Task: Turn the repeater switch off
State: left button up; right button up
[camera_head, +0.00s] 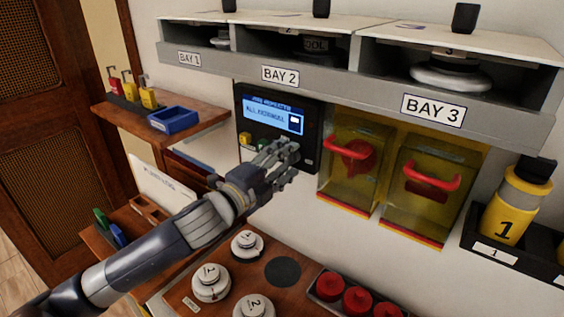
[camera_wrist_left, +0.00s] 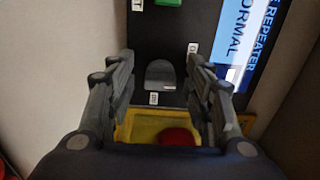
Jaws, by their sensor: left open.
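The repeater panel (camera_head: 313,125) is a black wall unit with a lit blue display (camera_head: 265,112) reading "ALL NORMAL". My left gripper (camera_head: 282,150) is open in front of its lower part and hides some of its controls. In the left wrist view a dark grey rounded piece (camera_wrist_left: 160,76), perhaps the switch, sits on the black panel between the spread fingers of the gripper (camera_wrist_left: 160,66). Small white labels lie beside and below it. I cannot tell whether the fingers touch it. My right gripper is not in view.
Right of the panel are two yellow-framed clear covers with red handles (camera_head: 346,150) (camera_head: 432,180). A shelf (camera_head: 340,79) with three bays juts out above. White detectors (camera_head: 211,283) stand on the wooden counter below. A blue tray (camera_head: 174,119) sits on the left shelf.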

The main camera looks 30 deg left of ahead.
pick_arm(q)
jog(key=s+a, duration=0.1)
jog(key=s, duration=0.6)
jog(key=shift+s, duration=0.2)
